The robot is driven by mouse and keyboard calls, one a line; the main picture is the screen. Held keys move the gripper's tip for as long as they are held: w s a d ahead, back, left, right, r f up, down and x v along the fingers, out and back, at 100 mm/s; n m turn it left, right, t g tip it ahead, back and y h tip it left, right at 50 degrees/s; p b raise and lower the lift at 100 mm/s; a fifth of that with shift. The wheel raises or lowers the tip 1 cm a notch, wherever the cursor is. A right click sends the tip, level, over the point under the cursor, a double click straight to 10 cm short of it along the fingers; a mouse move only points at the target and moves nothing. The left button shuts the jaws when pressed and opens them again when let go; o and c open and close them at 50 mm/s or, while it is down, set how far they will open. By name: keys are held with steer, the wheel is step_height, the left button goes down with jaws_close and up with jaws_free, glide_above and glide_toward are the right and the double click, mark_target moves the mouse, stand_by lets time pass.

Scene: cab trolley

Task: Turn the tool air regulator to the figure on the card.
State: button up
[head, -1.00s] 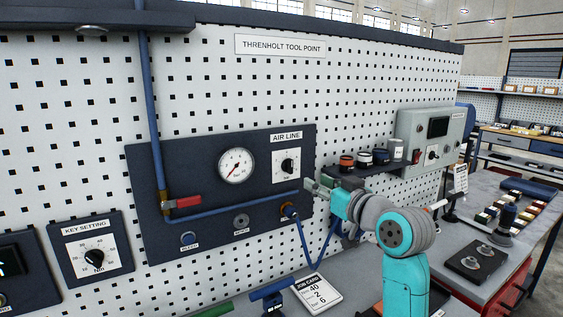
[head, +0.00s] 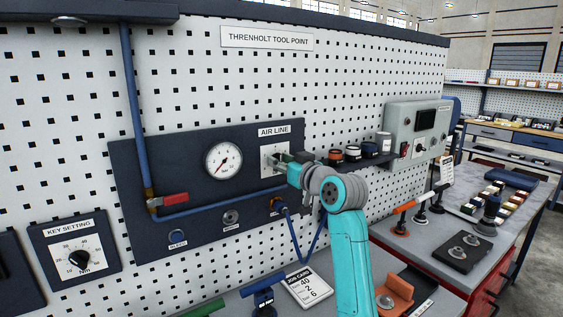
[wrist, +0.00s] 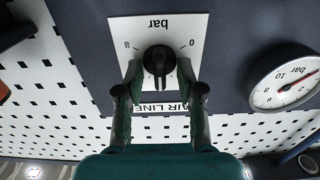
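The regulator knob (wrist: 160,62) is black and round with a raised grip bar. It sits on a white plate (wrist: 118,30) marked bar, 0 and 8, upside down in the wrist view. My gripper (wrist: 159,70) is open, its green fingers on either side of the knob, with small gaps visible; contact is not clear. In the head view my gripper (head: 283,161) is at the AIR LINE plate (head: 267,158) and hides the knob. The round gauge (head: 223,162) is left of it, its needle toward the lower left.
A red-handled valve (head: 174,199) and blue pipe are on the dark panel. A key-setting dial (head: 79,258) is at left. A small shelf with jars (head: 369,151) and a grey box (head: 417,130) are right of my arm.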

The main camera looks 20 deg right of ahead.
jaws_close()
steer(key=shift+m, duration=0.3)
steer(key=m, duration=1.1)
steer(key=shift+w+d+f, duration=0.15)
steer(key=shift+d+f, duration=0.05)
steer(key=shift+d, duration=0.05)
stand_by(0.5)
jaws_free()
